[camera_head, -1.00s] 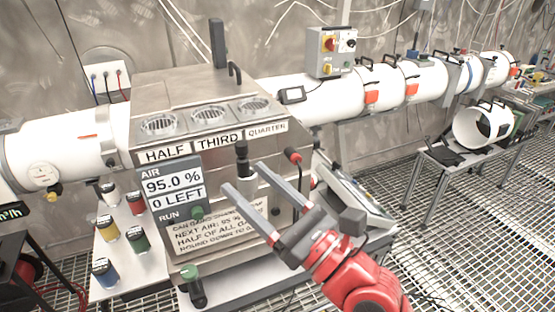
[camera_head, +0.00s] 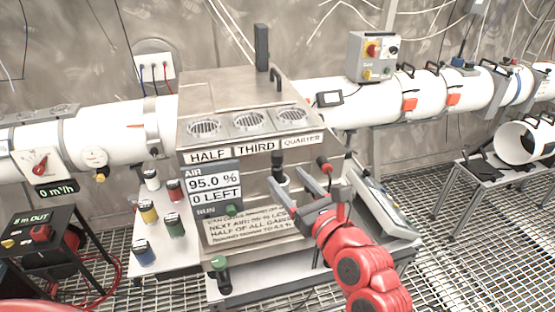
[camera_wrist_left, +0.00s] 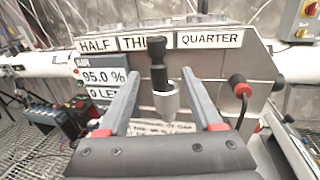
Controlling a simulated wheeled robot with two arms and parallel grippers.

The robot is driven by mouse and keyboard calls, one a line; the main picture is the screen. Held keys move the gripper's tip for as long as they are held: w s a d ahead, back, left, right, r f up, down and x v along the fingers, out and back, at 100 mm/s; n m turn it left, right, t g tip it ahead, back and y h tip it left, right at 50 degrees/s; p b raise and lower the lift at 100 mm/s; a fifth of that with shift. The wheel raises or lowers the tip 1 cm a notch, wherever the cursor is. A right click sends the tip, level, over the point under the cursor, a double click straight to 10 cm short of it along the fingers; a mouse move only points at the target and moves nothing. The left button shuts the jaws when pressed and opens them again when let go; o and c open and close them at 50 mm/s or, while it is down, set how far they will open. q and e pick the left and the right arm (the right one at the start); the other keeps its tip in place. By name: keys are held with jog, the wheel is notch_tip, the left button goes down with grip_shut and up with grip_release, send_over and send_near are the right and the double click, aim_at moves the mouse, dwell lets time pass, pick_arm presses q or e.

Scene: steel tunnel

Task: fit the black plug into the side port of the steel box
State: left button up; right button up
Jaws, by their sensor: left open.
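The steel box (camera_head: 228,90) stands in the middle of the head view. On its front, an upright black plug-like piece (camera_head: 278,166) sits in a tapering grey cup; the piece also shows in the left wrist view (camera_wrist_left: 157,62). My left gripper (camera_head: 284,173) is open at the box front, and in its wrist view the piece and cup appear between its fingers, not gripped. A black and red fitting (camera_wrist_left: 240,86) with a dark cable sticks out near the box's right edge. I cannot tell whether a side port lies behind it.
Several coloured canisters (camera_head: 148,211) stand on a white shelf left of the box. A white pipe (camera_head: 365,107) runs behind it. A sloped grey panel (camera_head: 372,203) stands close on the right.

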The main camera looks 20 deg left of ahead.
aim_at(279, 170)
pick_arm(q)
jog(key=p+x, duration=0.2)
jog(key=x, duration=0.1)
jog(key=p+x, duration=0.1)
jog(key=shift+w+a+r, duration=0.1)
jog(key=shift+a+r, duration=0.2)
jog(key=shift+a, duration=0.05)
jog(key=shift+w+a+f, duration=0.2)
jog(key=shift+w+a, duration=0.05)
jog(key=shift+w, duration=0.05)
jog(key=shift+d, duration=0.1)
jog(key=shift+c, duration=0.4)
grip_shut()
